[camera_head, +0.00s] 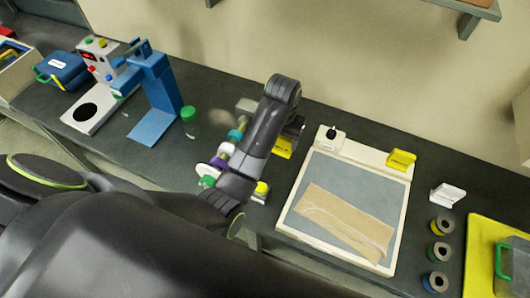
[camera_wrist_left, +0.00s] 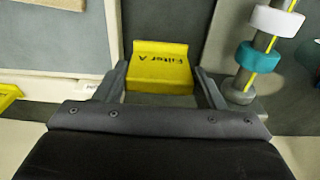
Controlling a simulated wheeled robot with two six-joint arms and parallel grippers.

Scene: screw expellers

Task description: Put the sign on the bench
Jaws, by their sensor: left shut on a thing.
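The yellow sign (camera_wrist_left: 160,67), lettered "Filter A", is between the two fingers of my left gripper (camera_wrist_left: 160,82) in the left wrist view. The gripper is shut on it. In the head view the sign (camera_head: 283,148) shows partly behind my left gripper (camera_head: 293,127), just left of the white-framed tray. The dark grey bench (camera_head: 235,108) runs across the head view below the wall. I cannot tell whether the sign touches the bench. My right gripper is not in view.
The white-framed tray (camera_head: 290,202) holds a brown sheet (camera_head: 345,222). Another yellow sign (camera_head: 401,160) is at its upper right corner, with a white sign (camera_head: 447,194) further right. A stack of coloured rings (camera_head: 228,150) is left of my gripper. A blue press (camera_head: 157,90) stands further left.

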